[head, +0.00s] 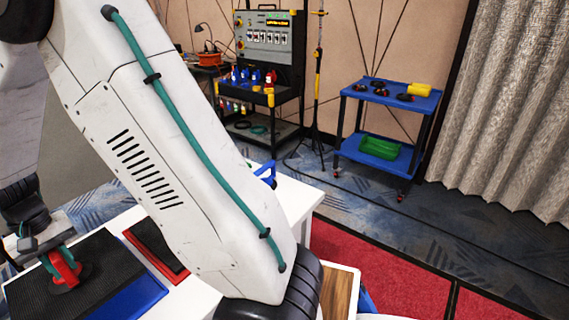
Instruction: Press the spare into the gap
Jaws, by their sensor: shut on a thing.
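My gripper (58,258) is at the lower left, below a black wrist joint. It is shut on a red piece (65,272), which has a dark round base and stands over a black panel with a blue edge (138,300). I cannot tell whether the base touches the panel, or which thing is the spare. A black panel with a red edge (155,245) lies to the right on the white table (295,195). No gap is clearly visible. My white arm link covers much of the middle of the view.
A blue cart (390,100) holds several red and black items, a yellow one and a green bin (380,147). A black equipment rack (265,80) stands at the back. A grey curtain (510,110) hangs at right. Red carpet (400,275) at the lower right is open.

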